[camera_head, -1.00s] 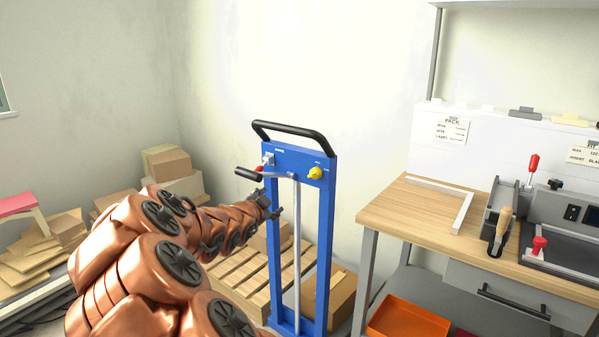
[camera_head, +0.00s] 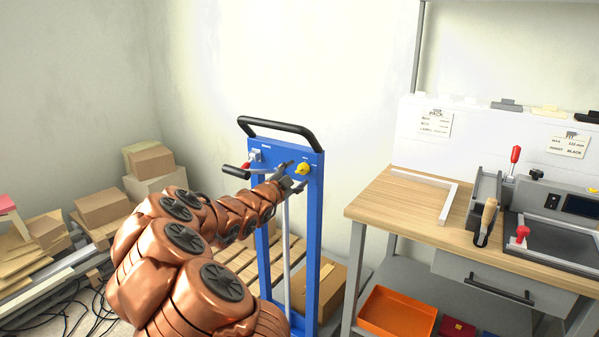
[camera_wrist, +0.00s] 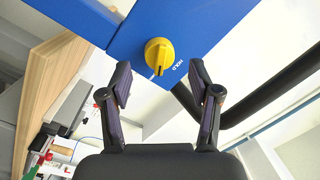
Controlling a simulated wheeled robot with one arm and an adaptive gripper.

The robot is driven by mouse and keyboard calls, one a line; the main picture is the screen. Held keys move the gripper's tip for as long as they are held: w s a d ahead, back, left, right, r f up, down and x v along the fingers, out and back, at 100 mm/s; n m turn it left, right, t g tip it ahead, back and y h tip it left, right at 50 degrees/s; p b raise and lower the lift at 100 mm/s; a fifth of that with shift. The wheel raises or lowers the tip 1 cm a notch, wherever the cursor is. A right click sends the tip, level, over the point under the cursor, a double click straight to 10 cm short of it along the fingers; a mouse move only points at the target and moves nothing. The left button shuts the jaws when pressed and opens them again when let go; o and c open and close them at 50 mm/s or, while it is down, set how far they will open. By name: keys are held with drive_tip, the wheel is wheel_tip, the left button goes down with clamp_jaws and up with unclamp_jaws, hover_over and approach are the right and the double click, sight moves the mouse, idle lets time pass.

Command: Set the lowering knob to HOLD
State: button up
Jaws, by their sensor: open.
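The lowering knob is the yellow knob (camera_head: 303,169) on the upper right of the blue lift frame (camera_head: 312,250). In the wrist view the yellow knob (camera_wrist: 159,55) sits on the blue plate (camera_wrist: 215,25), with a dark pointer line toward the bottom of the picture. The word HOLD is printed beside it, to the lower right of the knob. My gripper (camera_head: 293,178) is just left of and below the knob in the head view. In the wrist view my gripper (camera_wrist: 163,90) is open, its fingers apart on either side below the knob, apart from it.
A black handlebar (camera_head: 280,126) tops the frame. A red-tipped lever (camera_head: 247,165) and a black grip are at its left. A wooden workbench (camera_head: 400,215) stands to the right, an orange bin (camera_head: 397,312) below it. Cardboard boxes (camera_head: 150,165) stand at the left.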

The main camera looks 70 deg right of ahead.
sight(302, 169)
drive_tip(key=shift+s+d, duration=0.15)
drive_tip(key=shift+d, duration=1.2)
drive_tip(key=shift+c, duration=0.2)
drive_tip(key=c, duration=1.1)
